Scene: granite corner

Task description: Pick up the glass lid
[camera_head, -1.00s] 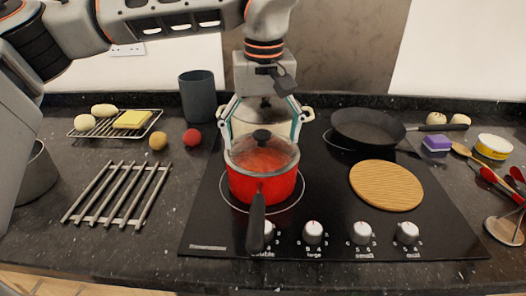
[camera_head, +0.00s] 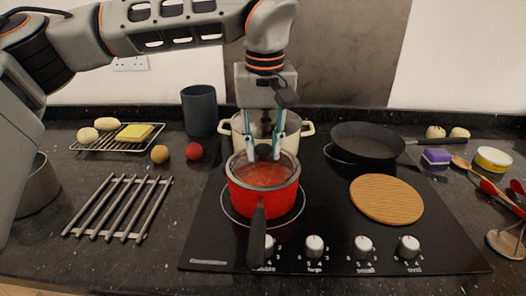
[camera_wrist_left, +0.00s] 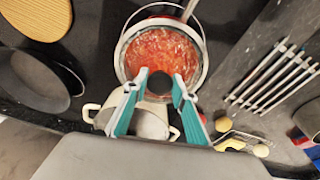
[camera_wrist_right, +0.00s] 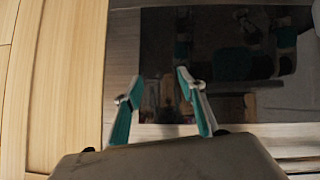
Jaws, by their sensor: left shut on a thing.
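The glass lid (camera_head: 262,176) is clear with a dark rim and lies over the red saucepan (camera_head: 264,197), whose red contents show through it. My left gripper (camera_head: 264,155) points down over the pan. Its fingertips are shut on the lid's dark knob, seen between them in the left wrist view (camera_wrist_left: 160,83). In that view the glass rings the knob over the pan; whether the lid is lifted at all I cannot tell. My right gripper (camera_wrist_right: 160,82) is open and empty in the right wrist view, before a dark glossy panel. It is outside the head view.
A cream two-handled pot (camera_head: 235,128) stands behind the saucepan. A black frying pan (camera_head: 362,142) and a round wooden board (camera_head: 386,199) are to the right on the hob. A metal rack (camera_head: 118,208) lies left. The saucepan's handle (camera_head: 257,232) points forward.

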